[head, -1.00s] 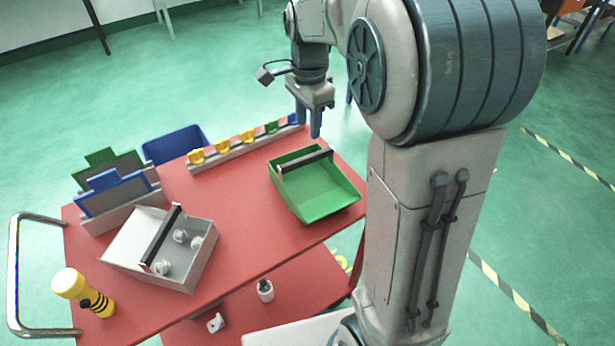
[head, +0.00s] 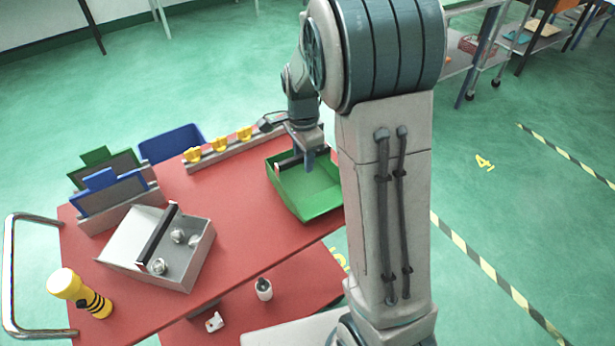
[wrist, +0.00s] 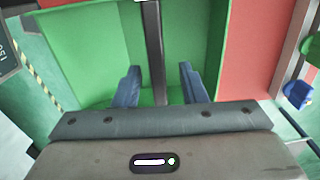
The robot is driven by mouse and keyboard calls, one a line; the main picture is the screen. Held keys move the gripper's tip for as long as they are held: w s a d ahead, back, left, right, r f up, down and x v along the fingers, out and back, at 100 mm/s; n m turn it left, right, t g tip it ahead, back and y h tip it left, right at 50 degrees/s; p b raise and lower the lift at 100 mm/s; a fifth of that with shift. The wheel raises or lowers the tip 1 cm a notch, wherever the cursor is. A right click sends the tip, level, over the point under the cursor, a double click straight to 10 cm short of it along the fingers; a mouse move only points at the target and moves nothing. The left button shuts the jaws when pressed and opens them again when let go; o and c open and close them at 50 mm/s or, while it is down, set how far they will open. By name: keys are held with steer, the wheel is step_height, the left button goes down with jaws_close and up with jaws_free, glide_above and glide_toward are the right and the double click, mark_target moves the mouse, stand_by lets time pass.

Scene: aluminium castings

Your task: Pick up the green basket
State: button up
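The green basket (head: 309,193) is an open-topped tray with a dark handle bar (head: 291,160) across it, standing at the right end of the red cart top. It also fills much of the wrist view (wrist: 97,46). My gripper (head: 309,160) is over the basket's back part, by the bar. In the wrist view my gripper (wrist: 160,84) has its two blue fingers apart, one on each side of the bar (wrist: 153,45), with gaps between. It is open and holds nothing. My arm hides the basket's right edge in the head view.
A grey basket (head: 189,272) with round metal parts stands left on the red cart top (head: 235,216). Blue and green panels sit in a rack (head: 119,204). A rail with yellow clips (head: 220,144) runs along the back.

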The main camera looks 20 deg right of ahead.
steer(key=shift+f, duration=0.75)
jaws_close()
stand_by(0.9)
